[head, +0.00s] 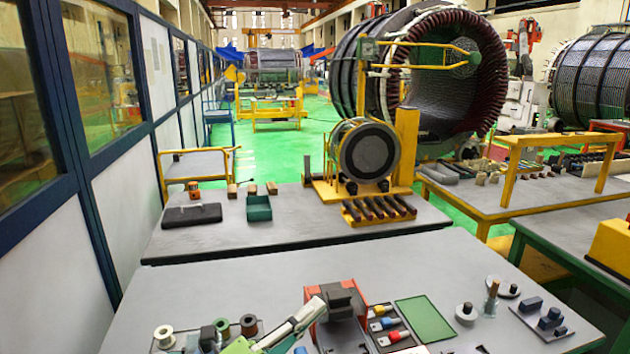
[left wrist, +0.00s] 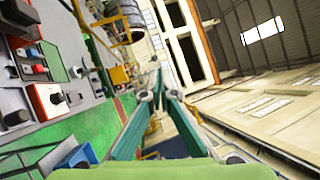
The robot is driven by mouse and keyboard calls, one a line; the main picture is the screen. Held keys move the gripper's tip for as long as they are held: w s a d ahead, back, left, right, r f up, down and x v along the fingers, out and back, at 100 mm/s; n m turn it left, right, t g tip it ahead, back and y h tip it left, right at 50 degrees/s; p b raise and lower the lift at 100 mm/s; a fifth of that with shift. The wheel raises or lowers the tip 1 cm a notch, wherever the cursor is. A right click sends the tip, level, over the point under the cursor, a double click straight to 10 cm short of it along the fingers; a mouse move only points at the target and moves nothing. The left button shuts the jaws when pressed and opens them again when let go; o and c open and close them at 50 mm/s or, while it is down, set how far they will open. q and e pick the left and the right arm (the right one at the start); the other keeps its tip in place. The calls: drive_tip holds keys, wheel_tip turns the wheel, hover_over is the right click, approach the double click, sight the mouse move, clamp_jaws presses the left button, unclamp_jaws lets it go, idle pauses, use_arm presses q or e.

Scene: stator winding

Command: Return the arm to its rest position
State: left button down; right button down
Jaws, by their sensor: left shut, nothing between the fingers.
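My left gripper (head: 290,328) shows at the bottom middle of the head view, in front of a red and dark grey device (head: 340,302) on the near table. The head view does not show clearly whether it touches the device. In the left wrist view, its two teal fingers (left wrist: 160,95) converge until their tips meet, with nothing between them. The wrist camera is tilted, with the workbench at the left and the building wall and roof at the right. My right gripper is in neither view.
The near grey table (head: 200,290) holds spools (head: 165,336), a tray of coloured tools (head: 388,325), a green mat (head: 425,318) and round metal parts (head: 467,313). A second table (head: 290,228) behind carries a small stator (head: 365,153). A large stator (head: 450,70) stands beyond.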

use_arm(q)
drive_tip(key=w+a+f+n+t+y, duration=0.2)
drive_tip(key=a+f+n+t+y, duration=0.35)
drive_tip(key=a+n+y, duration=0.95)
drive_tip(key=s+a+f+n+g+y, duration=0.1)
drive_tip(key=s+a+f+n+g, duration=0.1)
drive_tip(key=s+f+n+g, duration=0.3)
drive_tip(key=a+f+n+g, duration=0.1)
drive_tip(key=a+f+n, duration=0.1)
drive_tip(key=f, duration=0.4)
drive_tip(key=s+f+n+g, duration=0.3)
drive_tip(key=s+f+g, duration=0.3)
drive_tip(key=s, duration=0.6)
drive_tip(key=s+f+n+g, duration=0.35)
drive_tip(key=s+f, duration=0.45)
drive_tip(key=s, duration=0.4)
wheel_tip(320, 180, down, 28)
drive_tip(key=m+g+b, duration=0.1)
drive_tip(key=g+b, duration=0.1)
drive_tip(key=b, duration=0.1)
drive_tip(key=s+a+f+b, duration=0.1)
drive_tip(key=s+a+f, duration=0.1)
drive_tip(key=s+f, duration=0.7)
drive_tip(key=s+a+f+g+b, duration=0.1)
drive_tip(key=s+f, duration=0.8)
drive_tip(key=f, duration=0.2)
drive_tip(key=shift+s+a, duration=0.25)
drive_tip(key=shift+a, duration=0.1)
drive_tip(key=shift+m, duration=0.25)
